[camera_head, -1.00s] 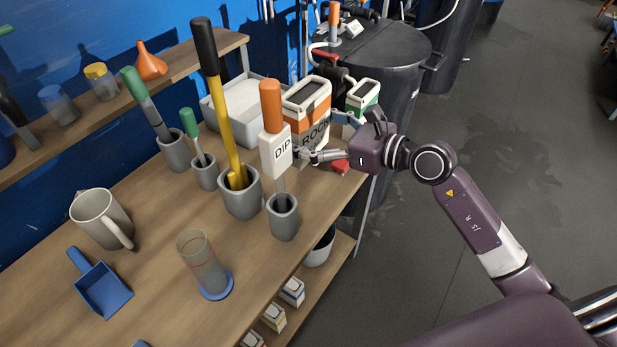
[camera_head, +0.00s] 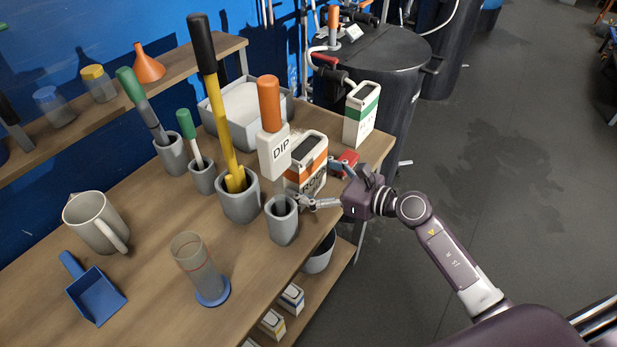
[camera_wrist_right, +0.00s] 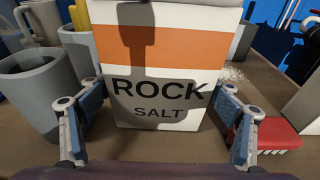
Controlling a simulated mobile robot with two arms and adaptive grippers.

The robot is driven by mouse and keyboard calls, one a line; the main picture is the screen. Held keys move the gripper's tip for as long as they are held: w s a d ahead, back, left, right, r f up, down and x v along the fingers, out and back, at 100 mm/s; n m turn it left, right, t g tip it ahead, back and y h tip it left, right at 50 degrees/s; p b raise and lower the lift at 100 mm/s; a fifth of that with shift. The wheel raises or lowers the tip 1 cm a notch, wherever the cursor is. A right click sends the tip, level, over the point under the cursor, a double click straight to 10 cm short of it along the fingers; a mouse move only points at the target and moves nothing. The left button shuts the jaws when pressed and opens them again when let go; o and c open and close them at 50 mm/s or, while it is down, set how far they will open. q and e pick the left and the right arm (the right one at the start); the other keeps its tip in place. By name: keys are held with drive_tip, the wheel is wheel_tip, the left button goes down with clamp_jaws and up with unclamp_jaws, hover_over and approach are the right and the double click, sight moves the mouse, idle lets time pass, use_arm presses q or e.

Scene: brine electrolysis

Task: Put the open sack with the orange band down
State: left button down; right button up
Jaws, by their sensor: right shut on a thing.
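The open sack with the orange band (camera_head: 314,160), white and lettered ROCK SALT, is upright near the table's right front edge, behind the DIP-labelled tool. My right gripper (camera_head: 322,184) is shut on its lower part from the front. In the right wrist view, the fingers (camera_wrist_right: 157,97) flank the sack (camera_wrist_right: 165,48) on both sides. Its base is low over the wooden table (camera_wrist_right: 100,152); I cannot tell whether it fully touches. My left gripper is not in view.
A grey holder (camera_head: 282,222) stands close left of the sack. A red object (camera_head: 348,158) lies close to its right. A green-banded sack (camera_head: 361,112) stands at the table's far right corner. A white-filled tray (camera_head: 222,128) is behind. White grains (camera_wrist_right: 232,74) lie on the table.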

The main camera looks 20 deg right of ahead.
drive_tip(key=shift+f, duration=0.1)
drive_tip(key=o, duration=1.2)
drive_tip(key=shift+c, duration=0.2)
drive_tip(key=shift+r, duration=0.3)
drive_tip(key=b+v, duration=0.2)
drive_tip(key=v, duration=1)
drive_tip(key=shift+f, duration=0.15)
